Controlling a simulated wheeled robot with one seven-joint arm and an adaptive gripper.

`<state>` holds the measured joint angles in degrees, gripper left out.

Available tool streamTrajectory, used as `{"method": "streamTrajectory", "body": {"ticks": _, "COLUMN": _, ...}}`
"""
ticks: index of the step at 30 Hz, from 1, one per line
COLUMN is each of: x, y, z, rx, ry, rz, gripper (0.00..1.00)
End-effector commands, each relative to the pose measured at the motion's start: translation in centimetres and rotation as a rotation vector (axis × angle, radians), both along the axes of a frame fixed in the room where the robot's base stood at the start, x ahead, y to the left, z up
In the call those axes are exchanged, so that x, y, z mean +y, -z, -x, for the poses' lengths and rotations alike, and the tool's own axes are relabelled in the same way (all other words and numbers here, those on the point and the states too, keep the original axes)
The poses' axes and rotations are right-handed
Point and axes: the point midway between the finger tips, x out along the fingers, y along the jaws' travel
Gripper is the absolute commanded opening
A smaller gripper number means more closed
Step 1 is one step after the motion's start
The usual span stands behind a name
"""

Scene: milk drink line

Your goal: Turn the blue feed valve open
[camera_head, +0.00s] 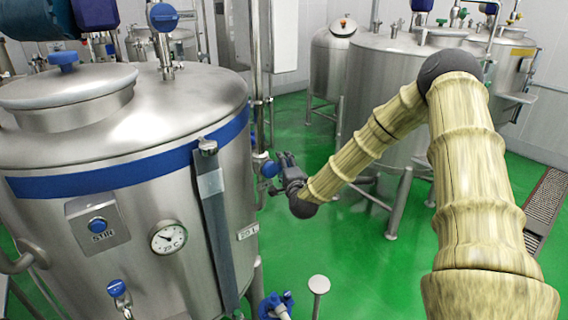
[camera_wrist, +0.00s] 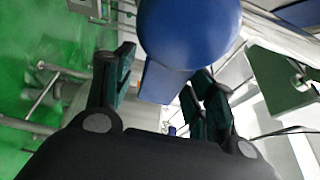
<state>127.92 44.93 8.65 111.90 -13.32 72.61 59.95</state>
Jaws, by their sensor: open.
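The blue feed valve (camera_head: 269,169) is a small blue round part on the pipe just right of the large steel tank. In the wrist view a blue rounded body with a flat blue handle (camera_wrist: 188,32) fills the top middle. My gripper (camera_head: 283,160) is beside the valve, at its right in the head view. Its dark fingers also show in the wrist view (camera_wrist: 163,72). They are open, one on each side of the flat blue handle. I cannot tell whether either finger touches it. The far side of the valve is hidden.
The steel tank (camera_head: 110,215) with a blue band stands close at left, with a stir button (camera_head: 97,225) and a dial gauge (camera_head: 168,238). Another blue valve (camera_head: 277,304) sits low at the front. More tanks (camera_head: 395,95) stand behind. Green floor (camera_head: 340,240) is open between.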

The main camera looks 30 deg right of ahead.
Motion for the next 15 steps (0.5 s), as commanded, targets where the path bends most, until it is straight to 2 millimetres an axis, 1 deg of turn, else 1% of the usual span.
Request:
{"method": "streamTrajectory", "body": {"ticks": 8, "x": -0.02, "y": 0.07, "z": -0.13, "rx": 0.001, "ry": 0.0, "rz": 0.0, "gripper": 0.55}}
{"method": "streamTrajectory", "body": {"ticks": 9, "x": -0.03, "y": 0.07, "z": -0.13, "rx": 0.001, "ry": 0.0, "rz": 0.0, "gripper": 0.54}}
{"method": "streamTrajectory", "body": {"ticks": 14, "x": -0.03, "y": 0.07, "z": -0.12, "rx": 0.001, "ry": 0.0, "rz": 0.001, "gripper": 0.24}}
{"method": "streamTrajectory", "body": {"ticks": 15, "x": -0.04, "y": 0.07, "z": -0.11, "rx": 0.001, "ry": 0.0, "rz": 0.001, "gripper": 0.17}}
